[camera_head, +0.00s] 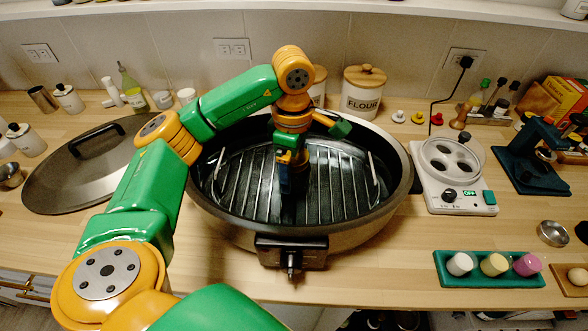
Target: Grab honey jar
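My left gripper (287,185) points down into a large oval roasting pan (228,224) with a wire rack inside. Its fingers look dark and close together against the dark pan, and I cannot tell whether they are open or shut. I see nothing clearly held in it. I cannot make out a jar that is clearly honey in this view. My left arm covers part of the counter and the pan's left side. My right gripper is not in view.
A large lid (85,165) lies left of the pan. A flour canister (362,95) stands behind it. Right are a white egg cooker (455,190), a teal tray (488,280) with three coloured cups, and a dark blue stand (535,165). Front-right counter has some free room.

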